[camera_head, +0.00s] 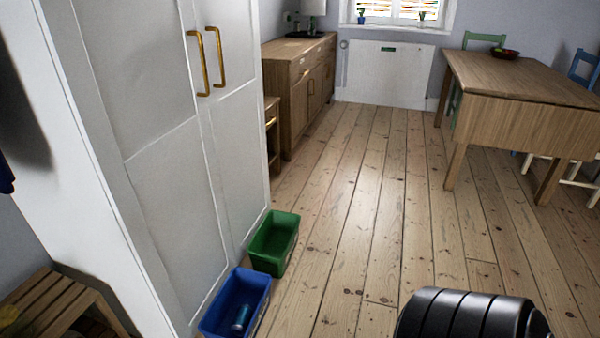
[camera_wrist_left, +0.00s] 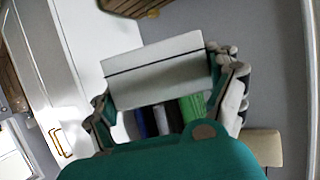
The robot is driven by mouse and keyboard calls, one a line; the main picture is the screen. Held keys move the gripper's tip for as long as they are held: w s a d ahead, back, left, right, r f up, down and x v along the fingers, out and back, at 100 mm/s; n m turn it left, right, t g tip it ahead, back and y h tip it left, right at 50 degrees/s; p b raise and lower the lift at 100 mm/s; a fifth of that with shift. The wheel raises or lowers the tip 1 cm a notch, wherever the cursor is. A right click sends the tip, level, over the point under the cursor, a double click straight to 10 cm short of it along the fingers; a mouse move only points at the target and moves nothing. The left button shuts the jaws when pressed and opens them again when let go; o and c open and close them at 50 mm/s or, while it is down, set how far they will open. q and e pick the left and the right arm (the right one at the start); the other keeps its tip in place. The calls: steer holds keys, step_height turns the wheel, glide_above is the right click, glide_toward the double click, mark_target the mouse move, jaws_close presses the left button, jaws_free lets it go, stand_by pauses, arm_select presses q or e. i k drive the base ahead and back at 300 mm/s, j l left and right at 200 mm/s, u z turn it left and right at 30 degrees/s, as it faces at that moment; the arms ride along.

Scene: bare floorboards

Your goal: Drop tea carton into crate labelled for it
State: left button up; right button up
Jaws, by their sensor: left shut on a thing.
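In the left wrist view my left gripper (camera_wrist_left: 168,85) is shut on a pale box-shaped carton (camera_wrist_left: 155,68) with a thin dark line across it, apparently the tea carton. No print on it is readable. Blue, grey, dark and green strips show just below it between the fingers; I cannot tell what they are. In the head view a green crate (camera_head: 273,243) and a blue crate (camera_head: 236,302) stand on the floor by the wardrobe. A blue-grey cylinder (camera_head: 241,317) lies in the blue crate. No label is readable on either crate. Neither gripper shows in the head view.
A tall white wardrobe (camera_head: 170,130) stands left of the crates. A slatted wooden bench (camera_head: 60,303) is at the lower left. A wooden sideboard (camera_head: 300,85) is behind, and a wooden table (camera_head: 525,80) with chairs is at the right. The middle floorboards are clear.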

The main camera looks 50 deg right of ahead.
mark_target(278, 248)
steer(key=i+l+z, duration=0.15)
steer(key=z, duration=0.25)
steer(key=i+l+z, duration=0.15)
steer(key=z, duration=0.3)
steer(key=i+l+z, duration=0.2)
steer(key=z, duration=0.2)
steer(key=i+l, duration=0.1)
steer(key=i, duration=0.25)
steer(key=i+l, duration=0.1)
steer(key=i, duration=0.25)
